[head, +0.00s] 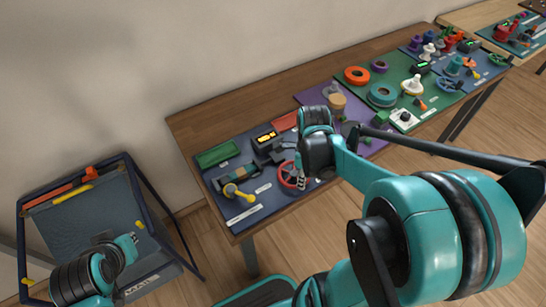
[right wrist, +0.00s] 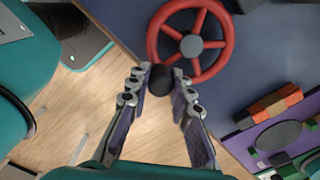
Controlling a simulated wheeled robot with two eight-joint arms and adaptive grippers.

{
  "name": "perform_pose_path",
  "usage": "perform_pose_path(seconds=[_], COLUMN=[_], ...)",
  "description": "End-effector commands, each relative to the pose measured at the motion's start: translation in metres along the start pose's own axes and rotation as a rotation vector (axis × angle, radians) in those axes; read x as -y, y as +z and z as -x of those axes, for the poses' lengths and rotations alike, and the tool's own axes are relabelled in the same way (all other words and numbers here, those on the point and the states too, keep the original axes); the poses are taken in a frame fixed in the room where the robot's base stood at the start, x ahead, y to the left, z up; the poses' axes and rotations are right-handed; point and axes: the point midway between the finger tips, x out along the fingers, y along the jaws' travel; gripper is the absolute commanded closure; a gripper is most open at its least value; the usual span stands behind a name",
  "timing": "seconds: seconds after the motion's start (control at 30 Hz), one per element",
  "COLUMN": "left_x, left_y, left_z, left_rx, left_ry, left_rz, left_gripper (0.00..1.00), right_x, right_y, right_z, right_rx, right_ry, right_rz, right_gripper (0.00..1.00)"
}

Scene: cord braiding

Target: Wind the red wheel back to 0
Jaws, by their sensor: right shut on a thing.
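The red wheel (head: 288,178) has spokes and a grey hub, and sits on the dark blue mat at the table's near left part. In the right wrist view the red wheel (right wrist: 192,42) shows from above, with a black knob (right wrist: 161,79) on its near rim. My right gripper (right wrist: 161,80) is shut on this knob, one finger on each side. In the head view my right gripper (head: 303,180) is beside the wheel, partly covering it. A black box with a lit yellow display (head: 267,138) stands behind the wheel; its digits are too small to read. My left gripper (head: 132,241) is far left, away from the wheel.
A yellow-handled part (head: 238,192) and a green tray (head: 217,154) share the blue mat (head: 262,209). A purple mat and a green mat (head: 348,93) with coloured parts lie to the right. A blue-framed bin (head: 93,212) stands on the floor at left.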

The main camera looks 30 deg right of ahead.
Motion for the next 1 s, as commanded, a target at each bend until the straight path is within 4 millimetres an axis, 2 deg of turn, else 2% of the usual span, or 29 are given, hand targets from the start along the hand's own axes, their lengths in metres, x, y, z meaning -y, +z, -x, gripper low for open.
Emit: perform_pose_path(seconds=[0.1,0.13,0.2,0.5,0.63,0.77,1.0], left_x=[0.000,0.000,0.000,0.000,0.000,0.000,0.000], left_y=[0.000,0.000,0.000,0.000,0.000,0.000,0.000], left_z=[0.000,0.000,0.000,0.000,0.000,0.000,0.000], left_rx=[0.000,0.000,0.000,0.000,0.000,0.000,0.000], left_ry=[0.000,0.000,0.000,0.000,0.000,0.000,0.000], left_rz=[0.000,0.000,0.000,0.000,0.000,0.000,0.000], left_gripper=[1.00,1.00,1.00,1.00,1.00,1.00,1.00], right_x=[0.000,0.000,0.000,0.000,0.000,0.000,0.000], right_y=[0.000,0.000,0.000,0.000,0.000,0.000,0.000], right_z=[0.000,0.000,0.000,0.000,0.008,0.027,0.077], right_rx=[-0.001,-0.001,-0.001,0.000,0.000,0.000,-0.001], right_ry=[0.000,0.000,0.000,0.000,0.000,0.000,0.000], right_rz=[0.000,0.000,0.000,0.000,0.000,0.000,0.000], right_gripper=[1.00,0.74,0.55,0.55,0.55,0.55,0.55])
